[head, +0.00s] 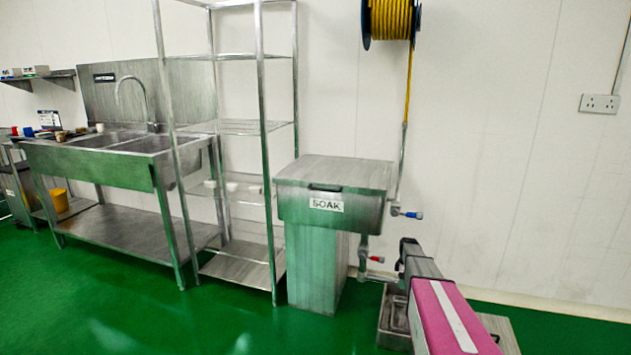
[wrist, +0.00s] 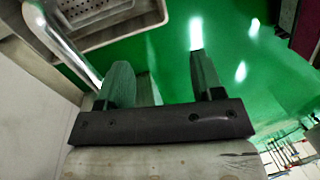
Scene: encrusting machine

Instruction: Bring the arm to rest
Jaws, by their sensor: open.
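My gripper (wrist: 159,70) shows in the wrist view, its two dark greenish fingers standing well apart on a black bar. Nothing is between the fingers; green floor shows behind them. In the wrist view a curved metal bar (wrist: 68,45) lies just left of the left finger, and I cannot tell whether they touch. I cannot make out the fingers in the head view.
A metal SOAK tank (head: 335,185) stands by the wall, with valves (head: 405,213) at its right. A wire rack (head: 237,127) and a sink bench (head: 90,165) stand left. A perforated metal tray (wrist: 95,12) is at the wrist view's upper left. Green floor (head: 210,325) is open in front.

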